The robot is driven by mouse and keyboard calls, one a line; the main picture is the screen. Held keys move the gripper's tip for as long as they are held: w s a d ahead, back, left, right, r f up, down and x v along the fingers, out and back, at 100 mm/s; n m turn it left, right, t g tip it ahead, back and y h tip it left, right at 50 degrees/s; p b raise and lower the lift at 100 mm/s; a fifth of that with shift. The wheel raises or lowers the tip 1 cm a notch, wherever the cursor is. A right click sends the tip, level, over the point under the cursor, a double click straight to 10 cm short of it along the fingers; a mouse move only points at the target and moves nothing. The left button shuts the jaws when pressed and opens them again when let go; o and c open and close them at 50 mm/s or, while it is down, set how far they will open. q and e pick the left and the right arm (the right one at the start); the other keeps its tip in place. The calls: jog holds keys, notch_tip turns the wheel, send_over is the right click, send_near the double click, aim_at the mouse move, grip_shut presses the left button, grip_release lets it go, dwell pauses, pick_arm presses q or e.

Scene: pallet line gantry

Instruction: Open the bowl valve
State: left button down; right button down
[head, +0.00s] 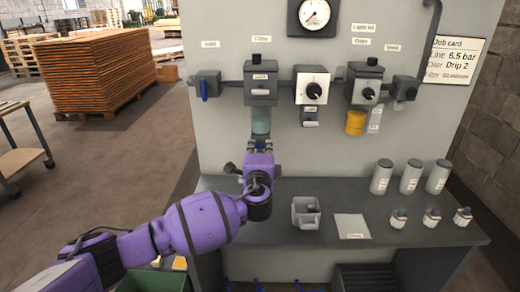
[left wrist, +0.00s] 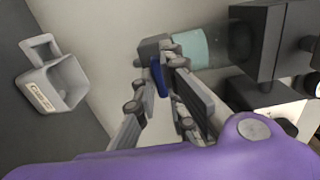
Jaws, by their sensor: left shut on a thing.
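The filter (head: 261,85) is a grey block on the upright panel, with a translucent teal bowl (head: 261,123) hanging below it. The bowl also shows in the left wrist view (left wrist: 194,48). The bowl valve (left wrist: 159,76) has a small blue lever under the bowl, seen between my fingers in the left wrist view. My left gripper (head: 260,146) points up from below the bowl and is shut on the blue lever. In the head view the gripper hides the lever. My right gripper is not in view.
A grey cup (head: 306,213), a white sheet (head: 352,227), several grey canisters (head: 410,177) and small bottles (head: 432,217) stand on the bench (head: 290,236). A regulator (head: 312,86) and an oiler with an amber bowl (head: 355,122) are right of the filter.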

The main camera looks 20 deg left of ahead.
pick_arm(q)
jog(key=shift+r+m+p, duration=0.3)
jog(key=shift+m+p, duration=0.5)
jog(key=shift+m, duration=0.2)
jog(key=m+p, duration=0.1)
jog(key=m, duration=0.1)
jog(key=shift+r+m+p, duration=0.1)
jog(key=shift+m+p, duration=0.2)
jog(key=shift+p, duration=0.05)
jog(key=m+p, duration=0.1)
jog(key=m, duration=0.1)
jog(key=shift+m+p, duration=0.3)
jog(key=shift+m, duration=0.1)
jog(key=m+p, duration=0.1)
jog(key=m, duration=0.1)
jog(key=shift+m, duration=0.3)
jog(key=shift+m+p, duration=0.3)
jog(key=shift+m, duration=0.2)
jog(key=m, duration=0.3)
jog(key=shift+f+m+p, duration=0.25)
jog(key=shift+m+p, duration=0.05)
jog(key=shift+p, duration=0.05)
jog(key=shift+f+m, duration=0.1)
jog(key=shift+m, duration=1.4)
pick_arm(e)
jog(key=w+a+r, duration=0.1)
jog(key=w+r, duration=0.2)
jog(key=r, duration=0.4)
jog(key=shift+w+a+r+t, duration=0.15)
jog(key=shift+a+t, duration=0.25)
